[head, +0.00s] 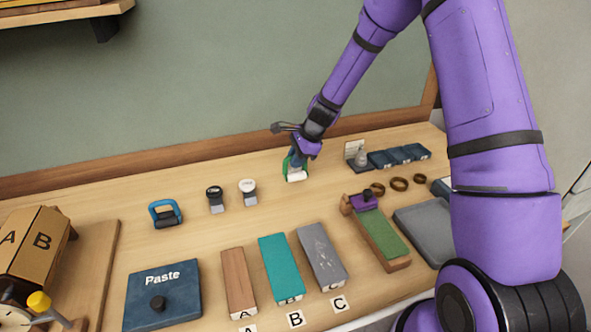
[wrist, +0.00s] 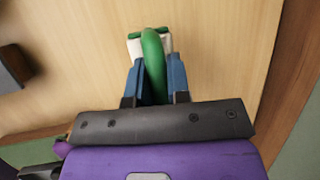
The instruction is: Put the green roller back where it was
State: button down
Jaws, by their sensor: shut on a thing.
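The green roller (head: 287,166) is at the back middle of the table in the head view. It has a green handle and a white part below. My gripper (head: 296,163) is shut on it from above. In the wrist view the green roller (wrist: 152,45) sits between the two blue fingers of my gripper (wrist: 155,82), with its curved green handle running between them. White and green ends show beyond the fingertips. I cannot tell whether the roller touches the table or hangs just above it.
A blue-handled roller (head: 165,213) and two small stamps (head: 215,199) (head: 248,192) stand to the left. In front lie a Paste pad (head: 180,285) and three blocks (head: 238,280) (head: 281,262) (head: 322,258). Dark blue blocks (head: 385,158) and rings (head: 399,184) are right. Bare wood surrounds the roller.

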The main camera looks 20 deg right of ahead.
aim_at(295, 171)
jog(key=shift+f, duration=1.9)
jog(key=shift+f, duration=0.15)
jog(key=c, duration=1.1)
grip_release()
